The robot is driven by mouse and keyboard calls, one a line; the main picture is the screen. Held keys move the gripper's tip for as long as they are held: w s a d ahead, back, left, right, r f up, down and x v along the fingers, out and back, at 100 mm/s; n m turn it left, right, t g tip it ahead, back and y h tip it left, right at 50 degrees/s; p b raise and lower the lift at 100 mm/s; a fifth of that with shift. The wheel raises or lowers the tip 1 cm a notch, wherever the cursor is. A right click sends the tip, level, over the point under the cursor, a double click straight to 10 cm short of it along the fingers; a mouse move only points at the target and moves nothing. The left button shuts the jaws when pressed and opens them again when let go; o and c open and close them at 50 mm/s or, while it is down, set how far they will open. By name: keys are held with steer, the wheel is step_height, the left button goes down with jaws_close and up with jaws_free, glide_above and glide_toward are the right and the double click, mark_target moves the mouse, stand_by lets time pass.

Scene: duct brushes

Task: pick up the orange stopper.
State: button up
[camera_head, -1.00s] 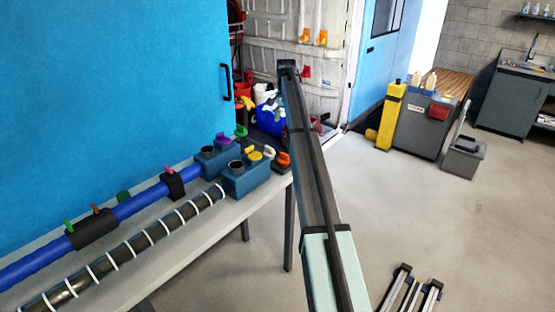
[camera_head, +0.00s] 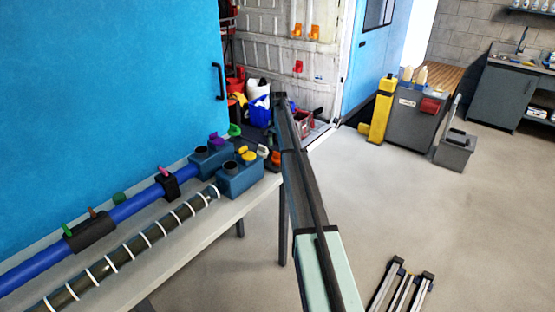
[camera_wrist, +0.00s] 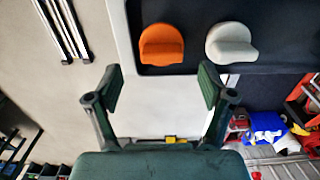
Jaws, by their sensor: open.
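The orange stopper (camera_wrist: 161,45) sits on a dark surface at the end of the bench, in the upper middle of the wrist view. In the head view the orange stopper (camera_head: 276,158) is small and partly hidden beside my arm. My gripper (camera_wrist: 160,88) is open and empty in the wrist view. Its two fingers are spread apart, and the stopper shows beyond the fingertips, between their lines. A gap is visible between the fingers and the stopper. My gripper cannot be made out in the head view.
A white stopper (camera_wrist: 231,45) stands right of the orange one. Blue-grey blocks (camera_head: 240,180) hold yellow and purple stoppers. A blue pipe (camera_head: 135,205) and a ringed dark tube (camera_head: 130,248) lie along the bench. Open floor (camera_head: 400,205) is to the right.

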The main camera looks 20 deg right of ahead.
mark_target(278, 153)
steer(key=shift+a+f+p, duration=0.1)
steer(key=shift+f+p, duration=0.75)
steer(key=shift+f, duration=1.35)
steer(key=c, duration=1.3)
steer(key=shift+o, duration=0.2)
steer(key=shift+r, duration=0.15)
